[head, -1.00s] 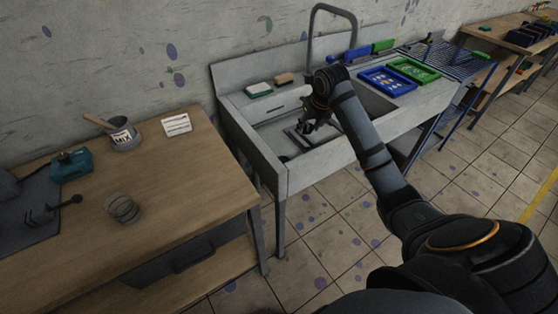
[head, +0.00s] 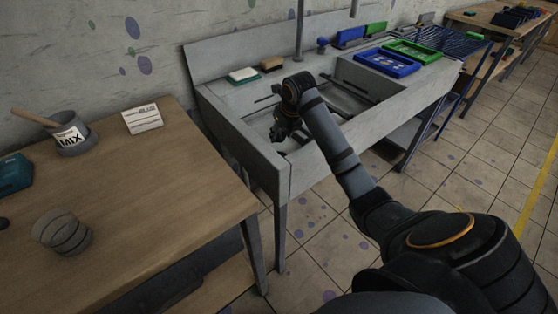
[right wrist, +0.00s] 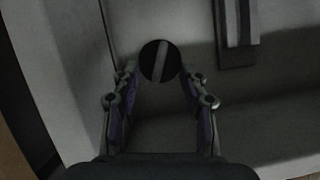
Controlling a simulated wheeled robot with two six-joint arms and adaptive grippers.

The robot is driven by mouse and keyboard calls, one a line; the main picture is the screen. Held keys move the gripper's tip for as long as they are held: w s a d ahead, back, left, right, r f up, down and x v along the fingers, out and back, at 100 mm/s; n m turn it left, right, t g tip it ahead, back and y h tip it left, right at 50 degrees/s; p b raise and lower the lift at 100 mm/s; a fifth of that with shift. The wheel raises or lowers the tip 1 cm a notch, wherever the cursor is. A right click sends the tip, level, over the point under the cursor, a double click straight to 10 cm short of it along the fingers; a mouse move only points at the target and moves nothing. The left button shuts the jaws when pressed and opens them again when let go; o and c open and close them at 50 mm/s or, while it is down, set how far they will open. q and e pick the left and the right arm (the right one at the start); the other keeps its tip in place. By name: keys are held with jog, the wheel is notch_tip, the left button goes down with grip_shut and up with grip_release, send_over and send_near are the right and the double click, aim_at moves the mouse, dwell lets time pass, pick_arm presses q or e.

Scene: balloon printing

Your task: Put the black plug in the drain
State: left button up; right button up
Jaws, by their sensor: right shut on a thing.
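My right gripper (head: 284,132) is inside the left part of the grey sink (head: 262,176), low in the basin. In the right wrist view my right gripper (right wrist: 160,72) is shut on the black plug (right wrist: 160,52), a dark round disc with a lighter strip across it. The plug sits at the fingertips, over or in the pale basin; I cannot tell whether it touches the bottom. The plug cannot be made out in the head view. The drain does not show clearly in either view. My left gripper is not in view.
A dark bar with a grey strip (right wrist: 237,35) lies in the basin. A sponge (head: 243,75) and a brown block (head: 271,64) sit on the rear ledge. Blue (head: 388,63) and green (head: 415,53) trays are at the right. A wooden table (head: 140,190) stands left.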

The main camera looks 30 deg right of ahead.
notch_tip(320, 180, down, 4)
jog(key=shift+f, duration=0.15)
notch_tip(320, 180, down, 4)
jog(key=shift+f+b, duration=0.1)
jog(key=shift+b, duration=0.35)
jog(key=shift+f, duration=0.35)
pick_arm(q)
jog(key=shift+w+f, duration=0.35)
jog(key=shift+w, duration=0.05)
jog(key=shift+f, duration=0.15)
pick_arm(e)
jog(key=shift+f, duration=0.15)
jog(key=o, duration=1.1)
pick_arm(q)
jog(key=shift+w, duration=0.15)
pick_arm(e)
jog(key=shift+o, duration=0.2)
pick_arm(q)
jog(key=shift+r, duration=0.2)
